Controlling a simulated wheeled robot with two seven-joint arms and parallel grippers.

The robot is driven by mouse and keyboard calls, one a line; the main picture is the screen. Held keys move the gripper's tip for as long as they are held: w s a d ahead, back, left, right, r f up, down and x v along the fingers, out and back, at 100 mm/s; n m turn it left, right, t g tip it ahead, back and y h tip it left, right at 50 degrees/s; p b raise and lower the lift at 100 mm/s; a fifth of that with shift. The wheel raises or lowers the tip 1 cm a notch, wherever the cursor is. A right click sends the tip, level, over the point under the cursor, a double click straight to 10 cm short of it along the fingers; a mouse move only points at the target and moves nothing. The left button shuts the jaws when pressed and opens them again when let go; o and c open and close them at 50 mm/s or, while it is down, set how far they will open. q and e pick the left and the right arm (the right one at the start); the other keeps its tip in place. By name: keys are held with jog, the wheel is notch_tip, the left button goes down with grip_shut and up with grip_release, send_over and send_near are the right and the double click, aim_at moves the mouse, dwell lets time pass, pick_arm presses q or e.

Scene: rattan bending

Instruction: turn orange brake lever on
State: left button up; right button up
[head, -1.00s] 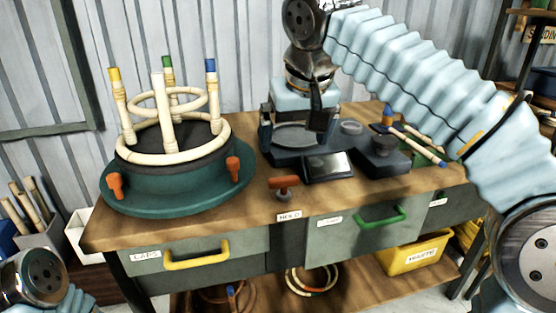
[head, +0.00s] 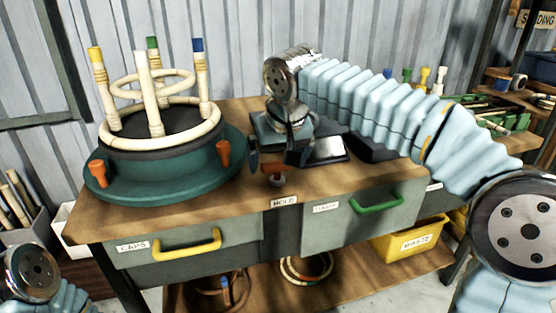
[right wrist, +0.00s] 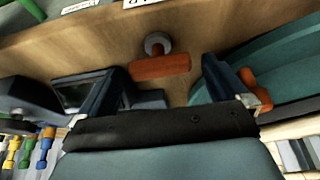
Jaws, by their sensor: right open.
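The orange lever (head: 278,180) stands at the front edge of the bench above the HOLD label, partly hidden by my right gripper in the head view. In the right wrist view the orange lever (right wrist: 160,67) lies crosswise beside a round grey pivot (right wrist: 157,43). My right gripper (head: 274,165) is open and empty above the lever. In the right wrist view its two fingers (right wrist: 165,85) are spread wide, with the lever between and beyond them; I see no contact. Only part of my left arm shows at lower left; its gripper is out of view.
A green turntable (head: 110,190) with orange clamps and a rattan stool frame stands left of my right gripper. A dark device with a screen (head: 328,149) stands to its right. Drawers with yellow (head: 187,255) and green (head: 376,205) handles are below.

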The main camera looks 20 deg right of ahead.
jog(key=c, duration=1.1)
jog(key=shift+o, duration=0.2)
jog(key=shift+m, duration=0.4)
jog(key=m+p, duration=0.1)
jog(key=m+h, duration=0.1)
jog(key=shift+a+r+m+p, duration=0.1)
jog(key=shift+a+m+p, duration=0.1)
jog(key=shift+m+p, duration=0.15)
jog(key=m+h, duration=0.1)
jog(key=m, duration=0.1)
jog(key=m+p, duration=0.1)
jog(key=shift+w+m+g+h, duration=0.15)
jog(key=shift+m+g+h, duration=0.15)
jog(key=shift+m+h, duration=0.1)
jog(key=m, duration=0.2)
jog(key=m+g+h, duration=0.1)
jog(key=m, duration=0.2)
jog(key=shift+w+a+g, duration=0.1)
jog(key=shift+a+g, duration=0.05)
jog(key=shift+g, duration=0.15)
jog(key=m+g, duration=0.1)
jog(key=m, duration=0.1)
jog(key=m+g+h, duration=0.1)
jog(key=m, duration=0.2)
jog(key=shift+w+m, duration=0.1)
jog(key=shift+m, duration=0.25)
